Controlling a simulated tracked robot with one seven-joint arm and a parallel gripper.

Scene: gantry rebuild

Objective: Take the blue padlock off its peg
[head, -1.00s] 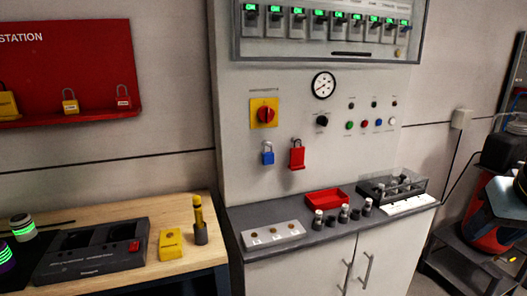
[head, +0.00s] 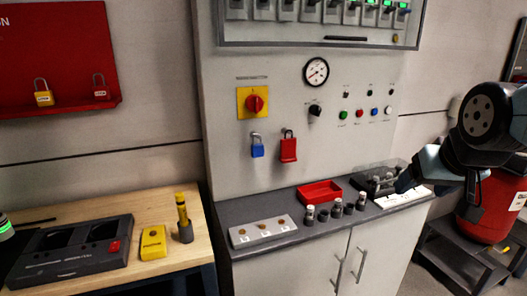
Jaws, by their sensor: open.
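The blue padlock (head: 257,150) hangs by its grey shackle on the pale cabinet front, below the yellow and red rotary switch. Its peg is too small to make out. A red padlock (head: 288,148) hangs close to its right. My gripper (head: 437,192) is at the right side of the view, near the right end of the counter, well to the right of the blue padlock. It is open and seems to hold nothing. Its fingers are partly hard to make out against the dark arm.
The grey counter (head: 262,218) below holds a pale plate with holes (head: 262,232), a red tray (head: 319,192), several small knobs and a clear-lidded box (head: 380,180). A wooden bench (head: 70,210) stands at left. The wall in front of the padlocks is clear.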

